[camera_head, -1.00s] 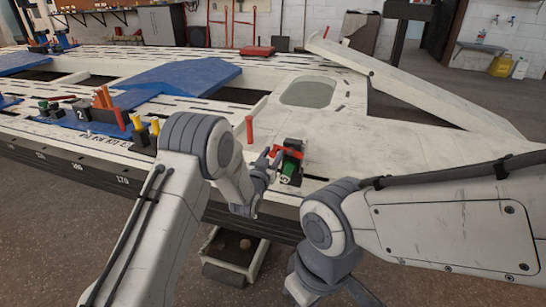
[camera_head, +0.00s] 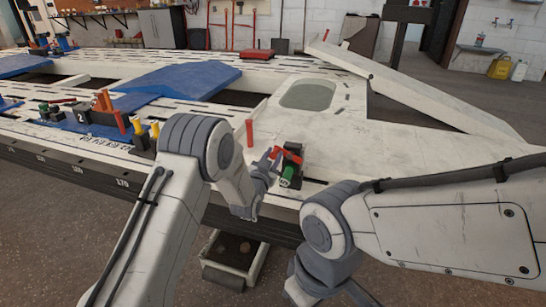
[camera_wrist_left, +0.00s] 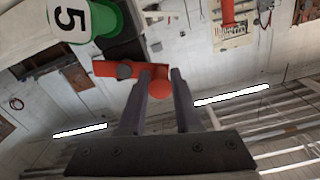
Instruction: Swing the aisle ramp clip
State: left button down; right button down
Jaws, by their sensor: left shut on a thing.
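The aisle ramp clip stands at the front edge of the white bench, with a black body (camera_head: 293,150), a red lever (camera_head: 290,157) and a green cylinder (camera_head: 288,176). My left gripper (camera_head: 270,163) is at the clip's left side, at the lever. In the left wrist view, the two fingers (camera_wrist_left: 164,88) are closed around the lever's red ball end (camera_wrist_left: 159,89). The red bar (camera_wrist_left: 110,69) runs left from it, past the black body. The green cylinder there shows a white face with a 5 (camera_wrist_left: 69,20). My right arm is at the right; its gripper cannot be made out.
A red post (camera_head: 250,133) stands left of the clip. A blue panel (camera_head: 180,78) lies behind, and black blocks marked 2 (camera_head: 80,113) sit at left. A sloping white ramp (camera_head: 400,85) is at back right. An open tray (camera_head: 232,262) is below the bench.

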aim_at(283, 149)
pick_arm(q)
jog(key=m, duration=0.1)
jog(key=r+m, duration=0.1)
jog(key=d+m, duration=0.1)
jog(key=shift+s+r+m+p, duration=0.15)
jog(key=shift+r+m+p, duration=0.15)
jog(key=shift+m, duration=0.1)
jog(key=m, duration=0.2)
jog(key=d+r+m, duration=0.1)
jog(key=m, duration=0.3)
jog(key=shift+s+d+r+p, duration=0.15)
jog(key=shift+s+d+p, duration=0.2)
jog(key=shift+d, duration=0.05)
jog(key=shift+s+d+r+m, duration=0.1)
jog(key=shift+d+m, duration=0.25)
jog(key=shift+m, duration=0.5)
jog(key=shift+s+d+m, duration=0.1)
jog(key=shift+d+m, duration=0.2)
jog(key=shift+m, duration=0.55)
jog(key=c, duration=0.9)
grip_release()
